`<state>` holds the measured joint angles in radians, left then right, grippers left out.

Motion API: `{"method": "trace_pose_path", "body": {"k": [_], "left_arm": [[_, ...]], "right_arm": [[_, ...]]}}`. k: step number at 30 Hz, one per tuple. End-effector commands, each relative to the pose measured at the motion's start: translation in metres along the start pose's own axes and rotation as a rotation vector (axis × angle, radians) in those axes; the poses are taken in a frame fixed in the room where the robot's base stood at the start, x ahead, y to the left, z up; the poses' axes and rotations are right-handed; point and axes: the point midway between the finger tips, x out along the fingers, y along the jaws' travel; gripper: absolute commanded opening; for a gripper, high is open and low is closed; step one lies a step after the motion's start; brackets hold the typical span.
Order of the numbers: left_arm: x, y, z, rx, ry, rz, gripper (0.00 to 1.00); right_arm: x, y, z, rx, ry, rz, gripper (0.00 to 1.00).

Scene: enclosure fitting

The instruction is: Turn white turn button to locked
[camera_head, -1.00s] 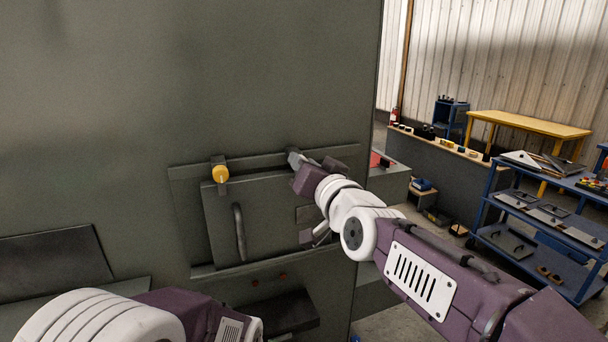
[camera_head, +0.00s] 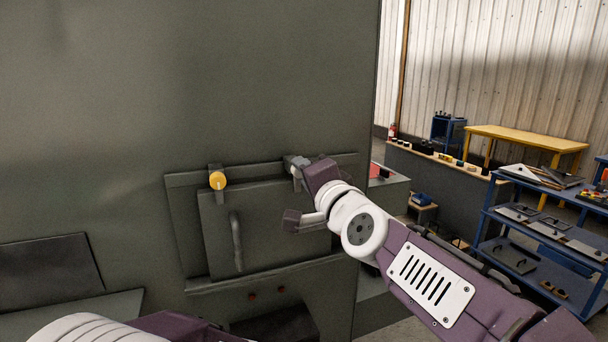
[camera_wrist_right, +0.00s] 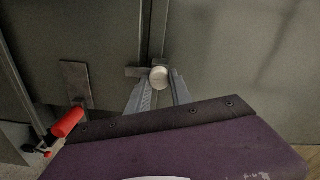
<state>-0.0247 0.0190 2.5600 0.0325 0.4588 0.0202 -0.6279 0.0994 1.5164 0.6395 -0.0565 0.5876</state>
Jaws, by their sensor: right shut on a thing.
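The white turn button (camera_wrist_right: 159,77) shows in the right wrist view as a round pale knob with a dark bar beside it. My right gripper (camera_wrist_right: 160,92) is shut on it, one finger on each side of the knob. In the head view my right gripper (camera_head: 297,167) is at the upper right corner of the panel door (camera_head: 265,228), and the arm largely hides the button there. My left gripper is out of view; only part of the left arm shows at the bottom.
A yellow turn button (camera_head: 218,180) sits at the door's upper left, its dark bar upright. A vertical handle (camera_head: 237,240) stands out from the door. A red cylinder (camera_wrist_right: 67,122) shows at the left of the wrist view. A blue cart (camera_head: 540,235) stands farther right.

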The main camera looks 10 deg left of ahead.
Motion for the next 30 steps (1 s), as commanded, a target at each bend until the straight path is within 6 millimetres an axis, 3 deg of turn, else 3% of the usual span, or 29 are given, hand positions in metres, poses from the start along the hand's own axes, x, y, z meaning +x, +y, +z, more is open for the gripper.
{"method": "trace_pose_path", "body": {"k": [19,20,22,30], "left_arm": [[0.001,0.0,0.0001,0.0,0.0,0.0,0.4],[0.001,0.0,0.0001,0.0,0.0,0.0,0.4],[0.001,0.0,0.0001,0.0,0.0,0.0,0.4],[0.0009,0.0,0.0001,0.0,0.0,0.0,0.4]], "right_arm": [[0.0002,0.0014,0.0006,0.048,-0.001,0.002,0.0],[0.0002,0.0014,0.0006,0.048,-0.001,0.002,0.29],[0.0002,0.0013,0.0006,0.048,-0.001,0.002,0.48],[0.0,0.0006,0.0003,0.047,0.0,0.001,0.48]]}}
